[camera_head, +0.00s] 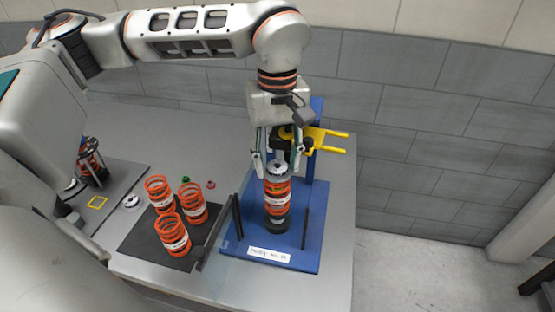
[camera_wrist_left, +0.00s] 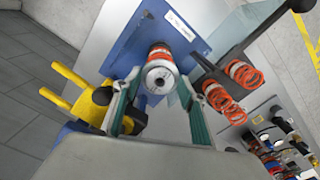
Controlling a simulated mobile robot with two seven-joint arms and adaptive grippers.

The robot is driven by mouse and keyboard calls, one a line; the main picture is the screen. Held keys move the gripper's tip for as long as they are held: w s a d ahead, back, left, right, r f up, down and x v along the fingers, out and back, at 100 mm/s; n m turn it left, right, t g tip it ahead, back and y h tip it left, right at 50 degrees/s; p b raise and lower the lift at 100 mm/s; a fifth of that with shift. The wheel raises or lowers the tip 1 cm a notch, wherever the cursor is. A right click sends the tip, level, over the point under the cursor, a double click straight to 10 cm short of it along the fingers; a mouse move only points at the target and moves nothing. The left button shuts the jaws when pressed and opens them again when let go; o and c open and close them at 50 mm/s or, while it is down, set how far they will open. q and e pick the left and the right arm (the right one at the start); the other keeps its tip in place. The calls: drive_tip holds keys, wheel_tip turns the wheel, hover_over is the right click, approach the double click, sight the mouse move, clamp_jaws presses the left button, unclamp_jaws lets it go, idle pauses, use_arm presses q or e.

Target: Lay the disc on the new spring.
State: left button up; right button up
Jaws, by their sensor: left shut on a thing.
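The orange spring (camera_head: 277,198) with a white label band stands upright on a dark seat in the blue fixture (camera_head: 290,257). It also shows in the left wrist view (camera_wrist_left: 160,50). The silver disc (camera_head: 278,170), with a hole at its middle, is at the spring's top. In the left wrist view the disc (camera_wrist_left: 158,82) lies between the fingertips and looks centred over the spring. I cannot tell whether a small gap is left. My left gripper (camera_head: 276,165) points down and is shut on the disc. My right gripper is not in view.
Three orange springs (camera_head: 172,235) stand on a black mat left of the fixture. A yellow fork-shaped part (camera_head: 325,138) sticks out behind the gripper. A clear panel and dark posts edge the fixture. A silver ring (camera_head: 131,201) and small coloured parts lie on the grey table.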

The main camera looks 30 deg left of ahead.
use_arm(q)
drive_tip(key=shift+f, duration=0.15)
drive_tip(key=o, duration=1.4)
drive_tip(key=shift+r, duration=3.5)
